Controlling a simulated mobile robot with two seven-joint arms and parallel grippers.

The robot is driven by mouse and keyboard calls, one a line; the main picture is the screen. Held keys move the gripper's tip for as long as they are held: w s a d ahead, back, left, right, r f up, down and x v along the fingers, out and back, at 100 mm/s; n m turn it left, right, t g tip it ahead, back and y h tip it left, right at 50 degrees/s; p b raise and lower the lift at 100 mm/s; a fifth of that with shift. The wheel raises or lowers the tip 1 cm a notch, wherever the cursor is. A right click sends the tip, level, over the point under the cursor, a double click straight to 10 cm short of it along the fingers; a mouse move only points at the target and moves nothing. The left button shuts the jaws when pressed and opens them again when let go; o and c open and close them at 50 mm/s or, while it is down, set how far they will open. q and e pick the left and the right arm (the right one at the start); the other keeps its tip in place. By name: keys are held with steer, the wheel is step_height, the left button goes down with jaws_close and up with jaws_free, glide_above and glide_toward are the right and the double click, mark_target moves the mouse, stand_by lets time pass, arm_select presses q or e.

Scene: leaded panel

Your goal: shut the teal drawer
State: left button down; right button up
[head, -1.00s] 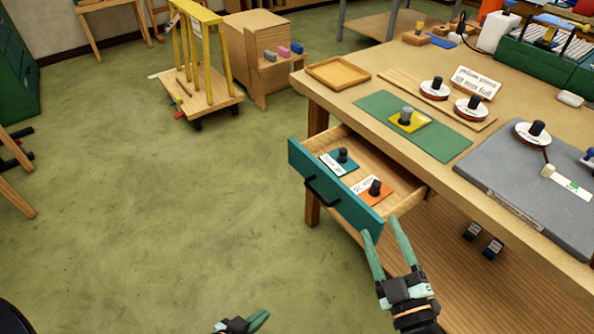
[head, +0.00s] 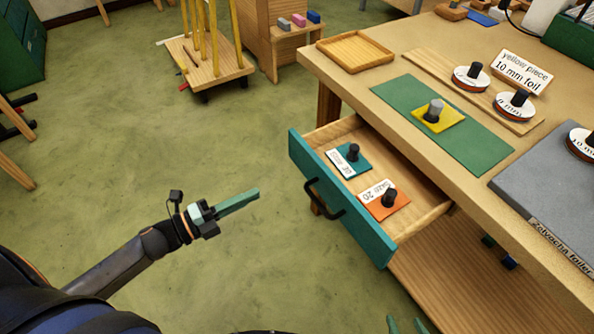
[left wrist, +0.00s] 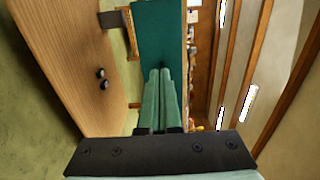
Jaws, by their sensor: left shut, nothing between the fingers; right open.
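The teal drawer (head: 341,203) is pulled out from under the bench, its teal front facing the lower left with a black handle (head: 322,200). Inside lie a teal square (head: 341,164) and an orange square (head: 375,208), each with a black knob and a label. My left gripper (head: 258,192) is shut and empty, left of the drawer front and apart from it, pointing towards it. In the left wrist view its closed fingers (left wrist: 164,72) point at a teal panel (left wrist: 158,30), which looks like the drawer front. My right gripper (head: 406,324) shows only its open fingertips at the bottom edge.
The bench top (head: 395,82) carries a wooden tray (head: 354,53), a green mat (head: 470,143) with a yellow piece (head: 437,121), and a grey slab (head: 545,200). A yellow-posted cart (head: 207,70) stands at the back. The green floor left of the drawer is clear.

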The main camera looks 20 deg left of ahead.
mark_target(308, 168)
arm_select(q)
steer(key=x, duration=1.2)
steer(key=shift+w+d, duration=0.2)
steer(key=shift+w, duration=0.1)
